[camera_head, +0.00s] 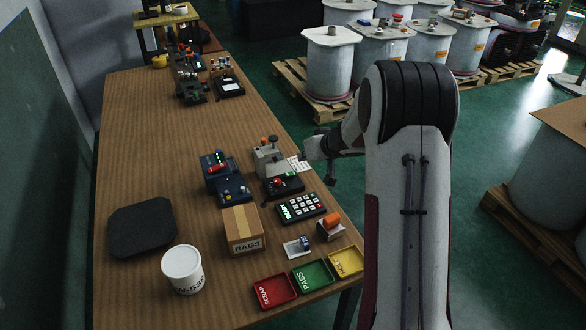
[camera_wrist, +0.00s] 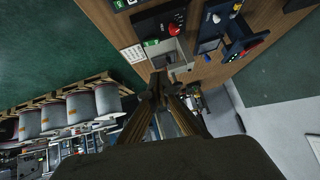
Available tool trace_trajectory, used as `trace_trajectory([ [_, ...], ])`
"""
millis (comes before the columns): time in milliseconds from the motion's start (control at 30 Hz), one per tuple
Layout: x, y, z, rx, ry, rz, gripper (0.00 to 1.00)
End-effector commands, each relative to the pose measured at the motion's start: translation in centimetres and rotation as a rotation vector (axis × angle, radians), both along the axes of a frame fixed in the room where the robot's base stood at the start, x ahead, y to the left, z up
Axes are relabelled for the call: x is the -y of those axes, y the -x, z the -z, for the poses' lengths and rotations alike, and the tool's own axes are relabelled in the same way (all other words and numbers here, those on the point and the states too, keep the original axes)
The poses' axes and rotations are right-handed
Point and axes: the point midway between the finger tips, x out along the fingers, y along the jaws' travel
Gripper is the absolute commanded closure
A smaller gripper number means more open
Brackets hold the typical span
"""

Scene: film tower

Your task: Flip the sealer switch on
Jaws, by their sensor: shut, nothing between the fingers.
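A grey bench machine (camera_head: 268,160) with an orange knob stands at the right edge of the wooden table; it also shows in the wrist view (camera_wrist: 172,52), just beyond my fingers. In front of it is a black box with a red knob (camera_head: 284,185). I cannot tell which small part is the sealer switch. My gripper (camera_head: 316,157) is just right of the grey machine, by the table edge. In the wrist view its fingers (camera_wrist: 161,80) are together and empty, close to the machine's near side. Whether they touch it cannot be told.
A blue device (camera_head: 222,172) stands left of the machine. A keypad (camera_head: 300,207), a RAGS box (camera_head: 243,228), a white tub (camera_head: 182,270) and red, green and yellow trays (camera_head: 312,276) lie nearer. More devices stand at the far end. The table's middle left is clear.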

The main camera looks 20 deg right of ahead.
Motion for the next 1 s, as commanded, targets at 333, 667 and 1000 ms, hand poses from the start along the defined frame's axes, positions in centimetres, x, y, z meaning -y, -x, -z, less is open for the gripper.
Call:
trace_trajectory([
  [333, 0.0, -0.3, 0.4, -0.001, 0.0, 0.0, 1.0],
  [667, -0.3, -2.2, 2.2, -0.001, 0.0, -0.002, 1.0],
  [1000, -0.6, -4.6, 4.6, -0.001, 0.0, 0.0, 1.0],
])
